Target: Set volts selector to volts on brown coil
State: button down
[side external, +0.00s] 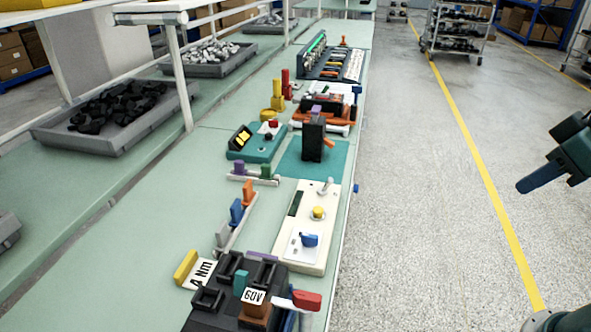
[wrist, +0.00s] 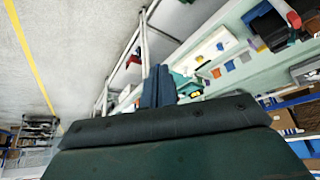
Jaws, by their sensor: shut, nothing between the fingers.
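A cream control box (side external: 289,262) stands at the bench's right edge. On its white plate is a blue knob (side external: 309,240), probably the volts selector; its markings are too small to read. A yellow button (side external: 318,212) and a small lever (side external: 325,187) sit farther up the box. The brown coil (side external: 256,312) stands in a black holder (side external: 207,300) at the front, with a white "60V" label (side external: 254,296). My gripper (side external: 523,187) is shut and empty, over the floor right of the bench and well apart from the box. Its blue fingers (wrist: 157,86) show together in the wrist view.
A black upright block (side external: 313,141) stands on a teal mat behind the box. A rail with coloured blocks (side external: 237,211) lies left of it. A red-ended tool (side external: 306,299) lies beside the coil. Grey bins line the left shelf. The floor aisle (side external: 420,200) is clear.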

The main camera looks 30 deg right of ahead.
jog(key=w+a+f+n+g+y, duration=0.2)
jog(key=w+a+n, duration=0.2)
jog(key=w, duration=0.8)
jog(key=w+a+f+n+g+y, duration=0.2)
jog(key=w+a+f+n+y, duration=0.15)
jog(key=w, duration=0.85)
jog(key=w+a+f+n+g+y, duration=0.1)
jog(key=w+f+n+g, duration=0.1)
jog(key=w+f, duration=0.4)
jog(key=shift+f+y, duration=0.35)
jog(key=shift+f, duration=0.65)
jog(key=shift+s+a+n, duration=0.1)
jog(key=shift+a+n, duration=0.05)
jog(key=shift+n, duration=0.1)
send_near(321, 236)
jog(key=shift+g, duration=0.3)
jog(key=w+a+f, duration=0.1)
jog(key=f, duration=0.1)
jog(key=w+a+f, duration=0.1)
jog(key=a+f, duration=0.1)
jog(key=shift+w+a+f, duration=0.15)
jog(key=shift+w+f, duration=0.05)
jog(key=shift+w, duration=0.05)
jog(key=shift+s+a+r, duration=0.1)
jog(key=shift+s+a, duration=0.6)
jog(key=shift+s, duration=0.05)
jog(key=shift+s+a, duration=0.65)
